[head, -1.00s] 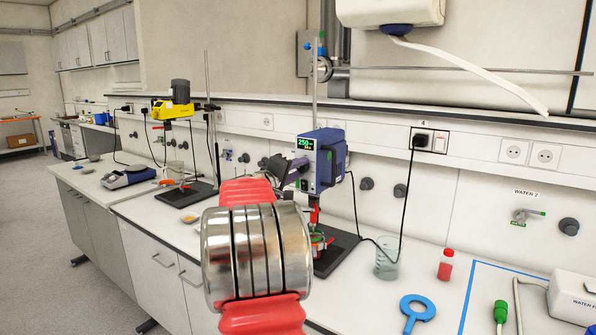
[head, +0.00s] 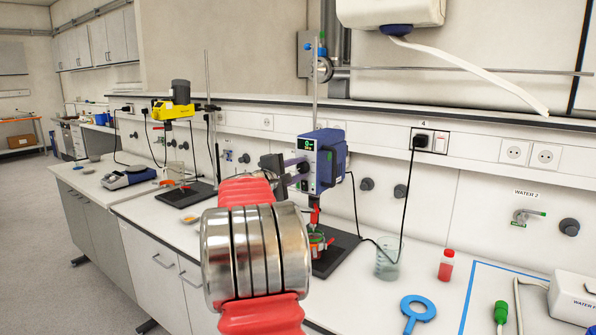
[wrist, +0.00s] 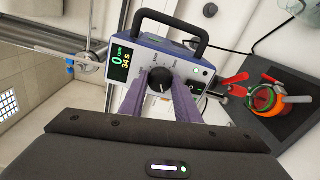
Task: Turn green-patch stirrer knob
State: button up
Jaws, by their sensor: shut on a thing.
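The blue stirrer (head: 325,165) with a grey front is clamped to an upright rod. In the wrist view its front panel (wrist: 200,73) carries a black knob (wrist: 160,80) with a white pointer line, and a lit display (wrist: 121,60) reading 0 in green with a smaller yellow line below. My gripper (wrist: 160,90) has its two purple fingers on either side of the knob, shut on it. In the head view my gripper (head: 292,170) is at the stirrer's front, and the knob is hidden there. A vessel with green and orange parts (wrist: 264,100) is below the stirrer.
A yellow stirrer (head: 174,107) stands further left on the bench. A black cable (head: 408,190) hangs from the wall socket.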

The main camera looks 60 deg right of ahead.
jog(key=shift+w+f, duration=0.1)
jog(key=o, duration=1)
jog(key=shift+o, duration=0.2)
jog(key=w+a, duration=0.1)
jog(key=a, duration=1.2)
jog(key=shift+w+a+r, duration=0.3)
jog(key=shift+w+a, duration=0.05)
jog(key=shift+w, duration=0.05)
jog(key=shift+f, duration=0.1)
